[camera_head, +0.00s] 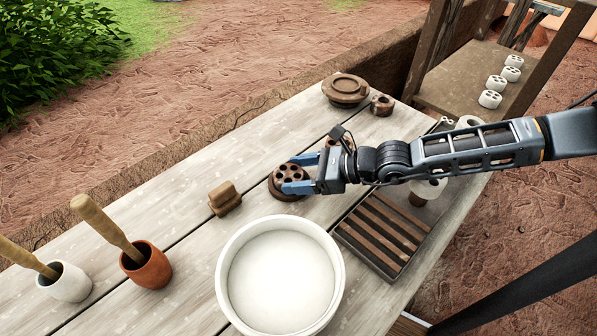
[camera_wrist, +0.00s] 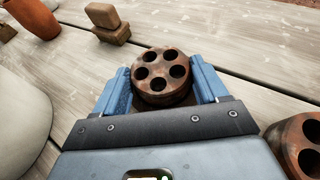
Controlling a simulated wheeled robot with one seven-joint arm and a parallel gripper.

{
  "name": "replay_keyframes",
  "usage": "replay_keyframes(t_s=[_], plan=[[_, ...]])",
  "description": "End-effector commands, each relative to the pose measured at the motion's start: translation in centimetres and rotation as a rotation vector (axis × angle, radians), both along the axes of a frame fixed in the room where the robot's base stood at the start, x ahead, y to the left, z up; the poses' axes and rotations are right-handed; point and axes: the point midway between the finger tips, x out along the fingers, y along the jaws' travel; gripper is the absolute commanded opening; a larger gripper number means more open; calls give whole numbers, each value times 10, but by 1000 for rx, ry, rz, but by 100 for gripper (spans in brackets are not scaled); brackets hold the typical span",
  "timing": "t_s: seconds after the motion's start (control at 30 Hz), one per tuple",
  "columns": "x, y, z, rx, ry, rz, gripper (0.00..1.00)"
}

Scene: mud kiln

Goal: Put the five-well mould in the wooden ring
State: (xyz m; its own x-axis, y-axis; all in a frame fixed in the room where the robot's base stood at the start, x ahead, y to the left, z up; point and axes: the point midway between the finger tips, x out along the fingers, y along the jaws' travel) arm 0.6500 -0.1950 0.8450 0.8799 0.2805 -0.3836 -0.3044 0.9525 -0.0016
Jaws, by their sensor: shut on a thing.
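The five-well mould (camera_head: 291,172) is a round, rusty brown block with several dark holes in its top. In the wrist view the mould (camera_wrist: 161,71) is upright between the two blue fingers of my gripper (camera_head: 298,174), which is shut on it. A brown round rim, likely the wooden ring (camera_head: 284,194), shows under the mould in the head view. The mould and fingers hide most of this rim, and I cannot tell whether the mould is seated in it or just above it.
A large white bowl (camera_head: 281,277) and a slatted rack (camera_head: 384,233) stand near. A brown block (camera_head: 224,198) lies left. Another holed mould (camera_wrist: 299,145) is beside my gripper. A round brown piece (camera_head: 345,89) and a small holed one (camera_head: 382,105) are at the back.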

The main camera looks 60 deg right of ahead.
Motion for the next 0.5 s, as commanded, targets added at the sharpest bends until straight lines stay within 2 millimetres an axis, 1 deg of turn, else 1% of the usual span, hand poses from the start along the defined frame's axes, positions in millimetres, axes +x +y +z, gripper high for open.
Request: replay_keyframes(t_s=[0.2,0.3,0.33,0.5], plan=[[0,0,0,1,-2,0,34],[0,0,-2,3,-1,0,34],[0,0,-2,2,0,-1,74],[0,0,-2,1,0,1,91]])
